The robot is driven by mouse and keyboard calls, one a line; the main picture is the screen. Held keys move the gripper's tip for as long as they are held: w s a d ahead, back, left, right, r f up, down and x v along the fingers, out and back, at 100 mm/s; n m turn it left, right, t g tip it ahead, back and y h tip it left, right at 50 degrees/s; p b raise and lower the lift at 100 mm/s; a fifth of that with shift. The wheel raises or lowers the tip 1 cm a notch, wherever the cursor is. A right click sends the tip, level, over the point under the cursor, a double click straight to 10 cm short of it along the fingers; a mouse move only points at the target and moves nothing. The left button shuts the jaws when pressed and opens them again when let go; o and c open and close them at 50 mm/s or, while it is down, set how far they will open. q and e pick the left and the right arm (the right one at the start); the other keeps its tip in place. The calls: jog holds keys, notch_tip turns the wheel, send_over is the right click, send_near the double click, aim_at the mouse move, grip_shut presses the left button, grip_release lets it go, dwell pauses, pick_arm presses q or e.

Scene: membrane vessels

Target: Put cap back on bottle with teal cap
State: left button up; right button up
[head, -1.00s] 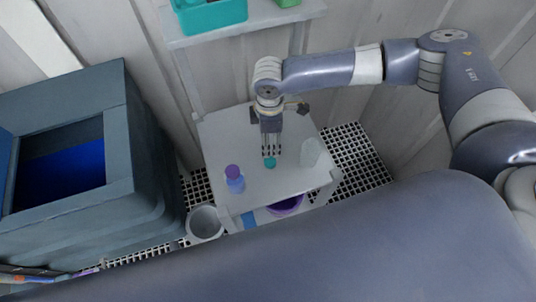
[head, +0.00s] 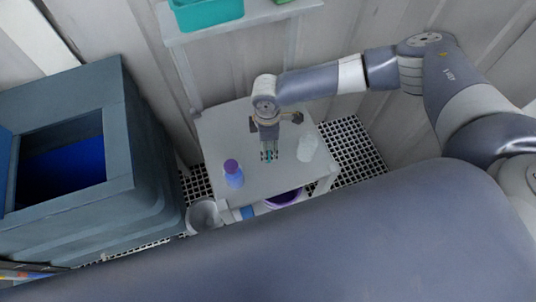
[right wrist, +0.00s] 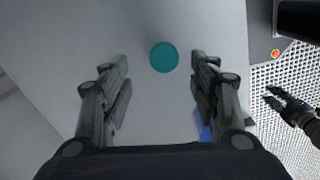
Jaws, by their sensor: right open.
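The teal cap (right wrist: 163,57) lies on the small grey table (head: 215,130). My right gripper (head: 268,156) points down over it. In the right wrist view the fingers of my right gripper (right wrist: 158,62) are wide apart, with the cap between the tips and touching neither. In the head view the fingers mostly hide the cap. A pale translucent bottle (head: 307,148) with no visible cap stands upright to the right. Another dark gripper, seemingly my left (right wrist: 288,104), shows at the right edge of the wrist view, above the floor grid; its opening is unclear.
A bluish bottle with a purple cap (head: 232,168) stands on the table's left side. A large blue-grey bin (head: 120,130) is at the left. A shelf with a teal box (head: 208,14) is behind. A grey bucket (head: 203,214) stands by the table's front left corner.

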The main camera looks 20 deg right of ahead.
aim_at(269, 155)
jog(key=f, duration=0.1)
jog(key=f+p, duration=0.1)
jog(key=f, duration=0.2)
jog(key=shift+s+d+f+p, duration=0.1)
jog(key=shift+s+d+p, duration=0.05)
jog(key=shift+s+p, duration=0.2)
jog(key=shift+w+f, duration=0.1)
jog(key=shift+f, duration=0.3)
pick_arm(q)
jog(key=shift+s+r, duration=0.3)
jog(key=shift+r, duration=0.65)
jog(key=shift+w, duration=0.1)
pick_arm(e)
jog(key=c, duration=0.8)
